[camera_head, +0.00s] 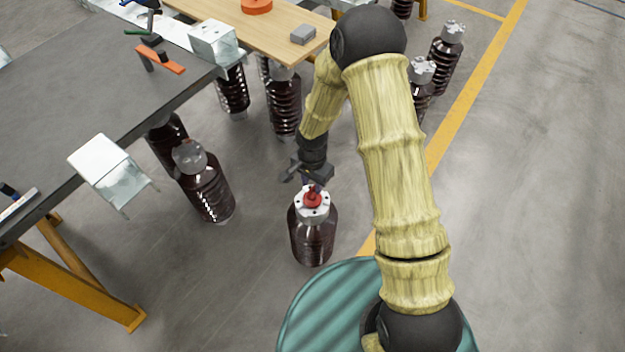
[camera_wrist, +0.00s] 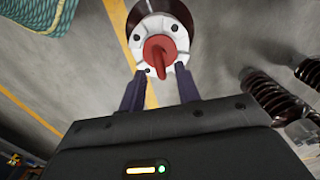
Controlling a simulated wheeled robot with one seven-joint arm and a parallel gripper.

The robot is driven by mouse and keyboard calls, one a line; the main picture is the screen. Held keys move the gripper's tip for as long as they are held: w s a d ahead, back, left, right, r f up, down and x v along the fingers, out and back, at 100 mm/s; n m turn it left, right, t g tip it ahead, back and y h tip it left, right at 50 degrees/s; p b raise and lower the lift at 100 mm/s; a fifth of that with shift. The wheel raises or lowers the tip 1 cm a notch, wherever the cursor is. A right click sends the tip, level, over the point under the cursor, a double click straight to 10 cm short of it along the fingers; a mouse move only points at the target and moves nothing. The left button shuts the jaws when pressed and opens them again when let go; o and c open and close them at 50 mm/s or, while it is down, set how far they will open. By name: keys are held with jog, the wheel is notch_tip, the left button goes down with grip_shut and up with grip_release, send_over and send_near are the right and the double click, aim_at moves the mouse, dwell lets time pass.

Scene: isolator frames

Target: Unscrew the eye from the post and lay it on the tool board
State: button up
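The red eye (camera_head: 312,197) sits on the pale metal cap of the dark brown ribbed post (camera_head: 313,238), which stands upright on the floor. In the wrist view the red eye (camera_wrist: 159,52) shows on the white cap, just beyond the fingertips. My gripper (camera_head: 308,176) is above and slightly behind the eye in the head view.
A dark grey table (camera_head: 80,85) with metal brackets and tools fills the left. Several other brown insulator posts stand near it, one (camera_head: 205,185) left of the eye's post. Open floor (camera_head: 540,200) lies to the right, past a yellow line.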

aim_at(312, 188)
notch_tip(312, 188, down, 5)
jog(key=b, duration=0.3)
jog(key=shift+f, duration=0.1)
jog(key=shift+w+d, duration=0.1)
grip_shut()
dwell(1.6)
